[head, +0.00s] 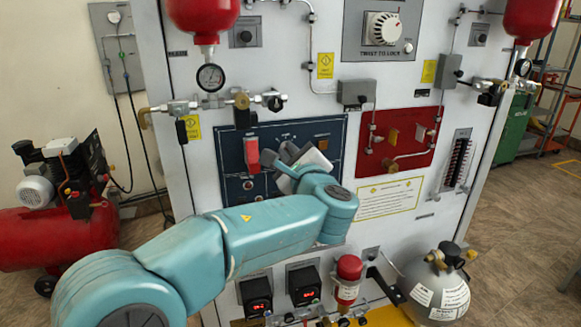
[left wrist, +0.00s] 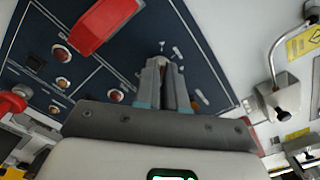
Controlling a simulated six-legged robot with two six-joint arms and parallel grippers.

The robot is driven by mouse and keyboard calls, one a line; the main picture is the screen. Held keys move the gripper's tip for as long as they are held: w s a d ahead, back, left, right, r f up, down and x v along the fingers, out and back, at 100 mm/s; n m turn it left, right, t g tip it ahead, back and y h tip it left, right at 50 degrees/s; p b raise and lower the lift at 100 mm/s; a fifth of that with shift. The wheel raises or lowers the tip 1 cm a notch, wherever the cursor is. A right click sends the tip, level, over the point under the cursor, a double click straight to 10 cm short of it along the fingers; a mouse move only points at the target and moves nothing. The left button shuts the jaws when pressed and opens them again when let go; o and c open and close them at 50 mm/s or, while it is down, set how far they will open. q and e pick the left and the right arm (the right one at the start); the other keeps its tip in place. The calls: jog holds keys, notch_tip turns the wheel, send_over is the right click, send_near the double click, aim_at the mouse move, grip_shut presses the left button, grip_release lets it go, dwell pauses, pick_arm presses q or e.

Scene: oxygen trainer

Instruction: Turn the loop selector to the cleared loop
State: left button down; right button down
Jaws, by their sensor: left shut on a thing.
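The dark blue panel (head: 325,135) is on the front of the white cabinet, with white lines, lamps and a red guarded handle (head: 252,155). My left gripper (head: 284,152) is up against this panel, right of the red handle. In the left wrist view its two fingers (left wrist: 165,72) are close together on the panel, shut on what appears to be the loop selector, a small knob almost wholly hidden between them. White marks lie around the fingertips. Which mark the knob points to cannot be told. The red handle (left wrist: 100,25) also shows there, up and left of the fingers.
A red panel (head: 405,138) with pipes is to the right of the blue one. Gauges, valves and hoses sit above. Two red-digit displays (head: 304,285) and a grey tank (head: 437,288) are below. A red compressor (head: 60,235) stands at left on the floor.

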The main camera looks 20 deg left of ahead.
pick_arm(q)
jog(key=shift+f+n+b, duration=0.1)
jog(key=shift+n+b, duration=0.25)
jog(key=shift+n, duration=0.05)
jog(key=c, duration=1.2)
grip_release()
jog(key=b+v, duration=0.2)
jog(key=v, duration=1.4)
jog(key=shift+s+d, duration=0.1)
jog(key=shift+d, duration=0.05)
